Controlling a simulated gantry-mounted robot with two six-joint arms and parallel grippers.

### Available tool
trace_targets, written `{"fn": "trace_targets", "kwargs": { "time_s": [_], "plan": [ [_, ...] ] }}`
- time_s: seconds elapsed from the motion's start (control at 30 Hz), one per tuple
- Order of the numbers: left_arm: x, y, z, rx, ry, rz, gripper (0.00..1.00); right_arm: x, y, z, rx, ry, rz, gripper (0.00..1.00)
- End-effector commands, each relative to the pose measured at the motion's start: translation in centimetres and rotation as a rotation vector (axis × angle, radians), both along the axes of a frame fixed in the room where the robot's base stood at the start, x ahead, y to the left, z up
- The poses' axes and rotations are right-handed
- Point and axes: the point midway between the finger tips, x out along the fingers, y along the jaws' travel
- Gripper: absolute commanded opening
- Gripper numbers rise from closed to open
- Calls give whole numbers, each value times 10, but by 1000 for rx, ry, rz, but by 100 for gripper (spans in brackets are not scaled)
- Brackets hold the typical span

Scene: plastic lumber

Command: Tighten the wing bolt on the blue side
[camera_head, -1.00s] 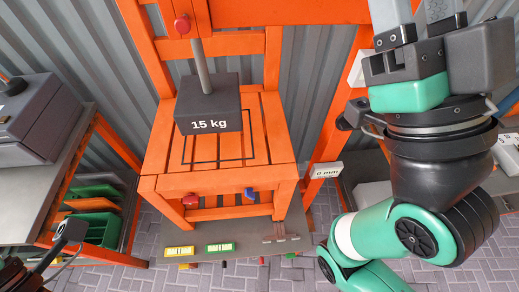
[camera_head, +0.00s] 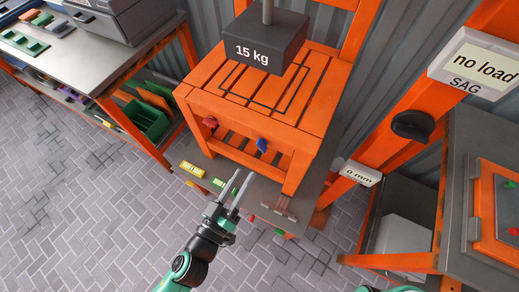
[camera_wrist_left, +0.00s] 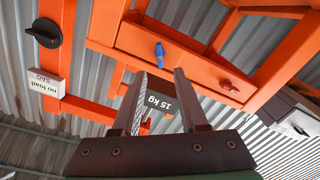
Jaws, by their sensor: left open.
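The blue wing bolt (camera_head: 262,145) sits on the front rail of the orange bench-like frame (camera_head: 245,110), right of the red wing bolt (camera_head: 210,122). My left gripper (camera_head: 244,174) is open and empty, in front of and below the blue bolt in the head view. In the left wrist view, which looks upside down, the blue bolt (camera_wrist_left: 159,54) shows just beyond the gap between the fingertips (camera_wrist_left: 159,72), with the red bolt (camera_wrist_left: 229,85) off to the right. I see no contact with either bolt. My right gripper is not in view.
A dark 15 kg block (camera_head: 265,42) hangs on a rod above the slatted top. A grey shelf (camera_head: 235,185) below holds small yellow and green labelled pieces. A "no load" display (camera_head: 480,62) and a "0 mm" label (camera_head: 361,173) are at the right. Paved floor is open at the lower left.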

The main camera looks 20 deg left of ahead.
Motion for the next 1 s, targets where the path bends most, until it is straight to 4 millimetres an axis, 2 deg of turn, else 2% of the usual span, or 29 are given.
{"fn": "trace_targets", "kwargs": {
  "time_s": [0.03, 0.13, 0.33, 0.5, 0.73, 0.77, 1.0],
  "plan": [
    [12, 0, 5, -1, -3, 3, 42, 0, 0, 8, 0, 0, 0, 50],
    [36, 0, 6, -1, -4, 3, 42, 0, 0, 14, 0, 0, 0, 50],
    [74, -2, 2, 0, -3, 2, 42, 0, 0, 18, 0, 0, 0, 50],
    [88, -3, 1, -1, -2, 0, 42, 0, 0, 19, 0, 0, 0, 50],
    [90, -3, 1, 0, -1, 0, 42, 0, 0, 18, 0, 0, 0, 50],
    [89, -3, 1, 0, -1, 0, 41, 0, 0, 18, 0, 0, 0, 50],
    [89, -3, 1, 0, -1, 0, 0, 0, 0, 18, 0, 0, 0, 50]
  ]
}}
